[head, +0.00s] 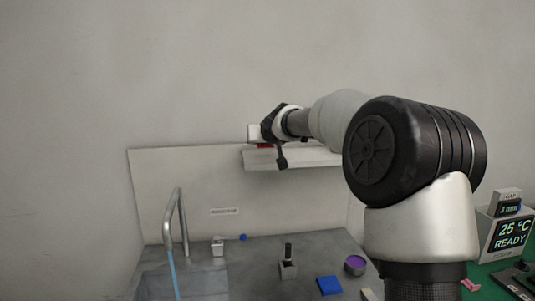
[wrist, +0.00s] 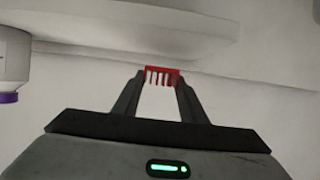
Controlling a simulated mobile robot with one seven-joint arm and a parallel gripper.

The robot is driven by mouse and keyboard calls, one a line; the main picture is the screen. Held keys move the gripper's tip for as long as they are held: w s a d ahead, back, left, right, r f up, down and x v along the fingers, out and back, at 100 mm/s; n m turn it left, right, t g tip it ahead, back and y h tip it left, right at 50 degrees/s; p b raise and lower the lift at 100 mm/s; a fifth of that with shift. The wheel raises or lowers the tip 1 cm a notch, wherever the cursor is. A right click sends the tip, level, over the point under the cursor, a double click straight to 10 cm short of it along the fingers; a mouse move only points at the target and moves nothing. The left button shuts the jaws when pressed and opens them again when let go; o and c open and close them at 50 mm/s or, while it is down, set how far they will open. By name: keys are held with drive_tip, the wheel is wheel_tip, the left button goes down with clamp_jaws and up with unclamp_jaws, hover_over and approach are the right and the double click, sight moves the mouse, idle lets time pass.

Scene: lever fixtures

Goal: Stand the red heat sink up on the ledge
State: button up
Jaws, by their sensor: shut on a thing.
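The red heat sink (wrist: 162,71) is held between the two fingertips of my gripper (wrist: 161,80) in the wrist view. It looks like a comb, with a bar along the top of that picture and several fins pointing down. In the head view a small red part of the heat sink (head: 265,146) shows under my gripper (head: 268,136), close to the white ledge (head: 315,158) on the wall. My wrist hides most of it there. I cannot tell whether it touches the ledge.
A white block-like shape (head: 254,133) shows beside my gripper. The wrist view has a white container with a purple end (wrist: 12,65) at left. Below are a grey counter (head: 255,275), a tap (head: 180,215), a blue block (head: 329,285), a purple-topped can (head: 355,265) and a small lever fixture (head: 288,268).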

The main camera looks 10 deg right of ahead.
drive_tip(key=shift+f+b, duration=0.5)
drive_tip(key=shift+f, duration=0.95)
drive_tip(key=shift+f, duration=0.2)
drive_tip(key=o, duration=1.1)
drive_tip(key=shift+r, duration=0.1)
drive_tip(key=shift+r, duration=0.25)
drive_tip(key=shift+p+v, duration=1)
drive_tip(key=shift+v, duration=4.95)
